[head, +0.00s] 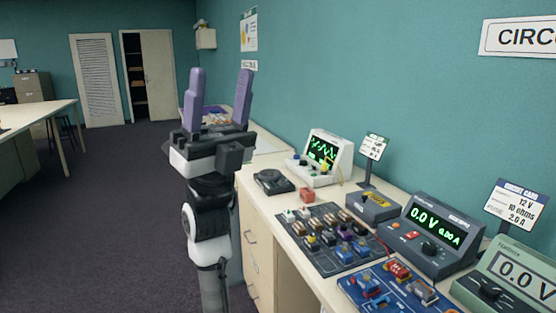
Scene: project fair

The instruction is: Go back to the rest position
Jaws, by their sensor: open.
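My gripper (219,102) points upward on my raised arm, left of the bench with the electronics. Its two purple fingers are wide apart and nothing is between them. The gripper stands in front of the far end of the bench and hides part of it. It touches nothing that I can see.
The bench (265,210) runs along the right wall. It carries an oscilloscope (326,158), a dark component board (326,236), a blue board (385,292) and a power supply (431,235). A table (40,113) stands at the left. Dark carpet (110,220) between them is clear.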

